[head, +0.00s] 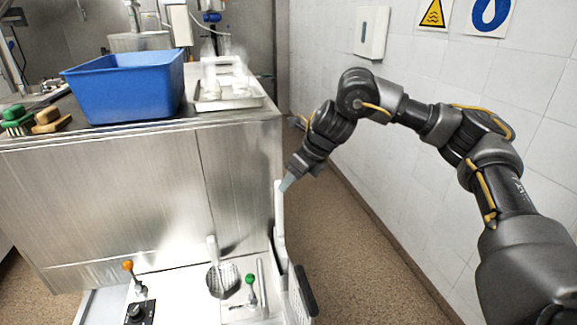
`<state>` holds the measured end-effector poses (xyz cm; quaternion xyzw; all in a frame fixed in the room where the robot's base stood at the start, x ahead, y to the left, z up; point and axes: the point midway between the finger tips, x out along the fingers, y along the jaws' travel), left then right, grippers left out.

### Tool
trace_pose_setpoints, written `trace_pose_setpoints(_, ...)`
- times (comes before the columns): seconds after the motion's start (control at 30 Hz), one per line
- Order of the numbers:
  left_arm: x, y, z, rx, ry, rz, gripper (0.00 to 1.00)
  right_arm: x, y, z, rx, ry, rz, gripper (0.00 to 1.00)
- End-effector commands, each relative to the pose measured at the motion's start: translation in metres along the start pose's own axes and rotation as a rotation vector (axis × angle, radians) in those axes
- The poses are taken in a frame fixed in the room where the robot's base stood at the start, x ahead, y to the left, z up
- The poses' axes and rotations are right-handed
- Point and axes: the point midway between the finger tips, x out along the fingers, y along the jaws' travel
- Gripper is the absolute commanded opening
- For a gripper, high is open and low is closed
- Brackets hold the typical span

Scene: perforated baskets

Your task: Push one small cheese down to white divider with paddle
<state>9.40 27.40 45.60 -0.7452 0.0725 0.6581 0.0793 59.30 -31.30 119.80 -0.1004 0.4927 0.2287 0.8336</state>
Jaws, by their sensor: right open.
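My right gripper (287,183) hangs at the end of the arm from the right, pointing down and left. Its pale fingertips are beside the top of an upright white bar (280,208) at the right side of the cart; I cannot tell if they touch. The gripper is open and small in view. A perforated grey paddle-like tool (223,280) with a pale handle lies on the white cart top at the bottom. I cannot make out any small cheese or white divider. My left gripper is not in view.
A steel counter (120,200) stands at left with a blue tub (125,88), brushes (47,121) and a metal tray (228,98) with blurred pale items. The cart top has an orange-knobbed lever (128,266) and green-knobbed lever (250,280). A tiled wall is at right; the brown floor between is clear.

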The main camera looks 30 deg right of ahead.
Motion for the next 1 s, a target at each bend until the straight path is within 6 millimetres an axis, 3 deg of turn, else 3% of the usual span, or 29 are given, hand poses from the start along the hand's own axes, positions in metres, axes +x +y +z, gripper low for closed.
trace_pose_setpoints(0.2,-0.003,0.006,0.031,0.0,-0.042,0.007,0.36,-0.015,-0.003,-0.008,-0.061,0.022,-0.035,0.44)
trace_pose_setpoints(0.37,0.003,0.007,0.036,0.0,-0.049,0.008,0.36,-0.01,-0.005,-0.013,-0.053,0.021,-0.037,0.44)
trace_pose_setpoints(0.73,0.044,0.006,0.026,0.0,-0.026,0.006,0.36,0.052,-0.007,-0.015,-0.052,0.021,-0.037,0.44)
trace_pose_setpoints(1.0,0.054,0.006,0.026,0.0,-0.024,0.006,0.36,0.079,-0.007,-0.012,-0.053,0.019,-0.036,0.44)
